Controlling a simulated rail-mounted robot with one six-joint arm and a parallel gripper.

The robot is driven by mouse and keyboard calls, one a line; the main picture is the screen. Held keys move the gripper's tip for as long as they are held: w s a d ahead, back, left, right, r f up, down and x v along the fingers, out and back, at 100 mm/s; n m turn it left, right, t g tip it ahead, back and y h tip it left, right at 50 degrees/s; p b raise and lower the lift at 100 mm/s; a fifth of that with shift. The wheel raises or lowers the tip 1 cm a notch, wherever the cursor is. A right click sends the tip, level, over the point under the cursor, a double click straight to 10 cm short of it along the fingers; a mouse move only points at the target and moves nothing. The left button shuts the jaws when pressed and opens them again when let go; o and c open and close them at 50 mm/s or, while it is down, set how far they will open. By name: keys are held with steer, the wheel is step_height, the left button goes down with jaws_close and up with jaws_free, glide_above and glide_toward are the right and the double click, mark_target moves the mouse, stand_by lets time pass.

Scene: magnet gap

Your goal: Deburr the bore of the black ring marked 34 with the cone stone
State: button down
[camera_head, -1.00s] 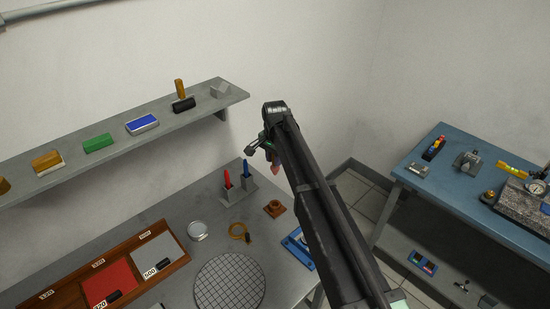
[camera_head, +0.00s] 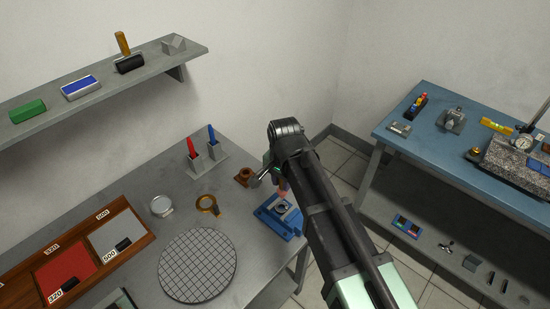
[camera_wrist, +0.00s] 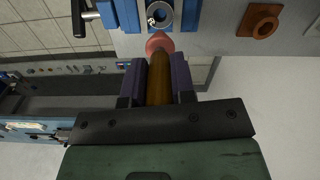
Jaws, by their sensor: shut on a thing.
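My gripper (camera_wrist: 157,80) is shut on the brown handle of the cone stone (camera_wrist: 158,42), whose pinkish tip points away from the jaws. In the head view the stone's tip (camera_head: 283,191) shows just above the blue vise (camera_head: 278,221), partly hidden by my arm. The vise also shows in the wrist view (camera_wrist: 190,14). A dark ring (camera_wrist: 160,16) sits between the vise jaws with its bore open and a small white mark on its face; I cannot read the mark. The tip appears close to the ring's near edge; whether they touch is unclear.
A brown flanged piece (camera_head: 243,177) stands beside the vise. A brass-coloured ring (camera_head: 207,204), a round grid plate (camera_head: 198,265), and a holder (camera_head: 207,160) with red and blue tools share the grey bench. A blue table (camera_head: 455,150) stands to the right, across a floor gap.

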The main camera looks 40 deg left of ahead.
mark_target(282, 194)
steer(key=shift+s, duration=0.1)
stand_by(0.3)
step_height(282, 194, down, 5)
steer(key=b, duration=0.5)
steer(key=shift+f, duration=0.2)
steer(key=shift+f+b, duration=0.35)
steer(key=shift+b, duration=0.25)
stand_by(0.8)
steer(key=n, duration=0.3)
steer(key=shift+n, duration=0.3)
steer(key=m, duration=0.7)
stand_by(1.0)
